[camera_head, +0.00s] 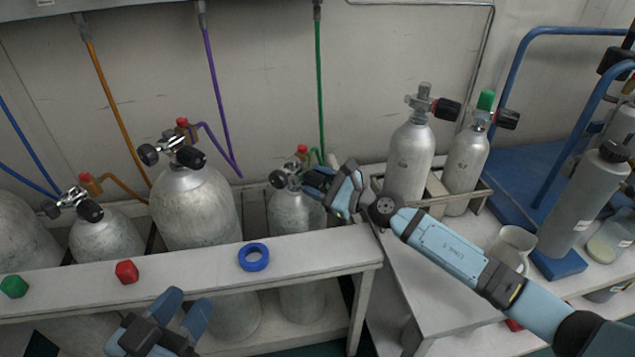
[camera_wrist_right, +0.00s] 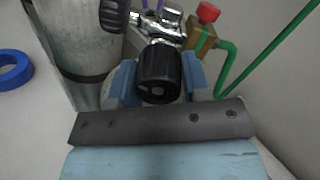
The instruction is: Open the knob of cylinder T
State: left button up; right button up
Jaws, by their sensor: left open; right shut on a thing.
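My right gripper (camera_head: 312,182) reaches in from the right to the valve of the grey cylinder (camera_head: 296,212) on the green hose. In the right wrist view, its two blue fingers (camera_wrist_right: 160,78) are shut on a ribbed black knob (camera_wrist_right: 158,70), one finger on each side. The chrome valve body (camera_wrist_right: 163,20) and a brass block with a red cap (camera_wrist_right: 206,18) show behind the knob. No letter T is readable on this cylinder. My left gripper (camera_head: 183,310) is open and empty, low in front of the bench, apart from everything.
A larger cylinder (camera_head: 193,212) with a purple hose stands to the left. A blue ring (camera_head: 253,257), a red cap (camera_head: 126,271) and a green cap (camera_head: 14,286) lie on the front rail (camera_head: 200,268). Two cylinders (camera_head: 409,160) stand in a rack to the right, near a mug (camera_head: 513,246).

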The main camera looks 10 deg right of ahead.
jog(key=o, duration=0.9)
jog(key=v, duration=1.2)
jog(key=shift+s+d, duration=0.25)
jog(key=shift+s, duration=0.05)
jog(key=shift+s+d, duration=0.35)
jog(key=shift+d, duration=0.05)
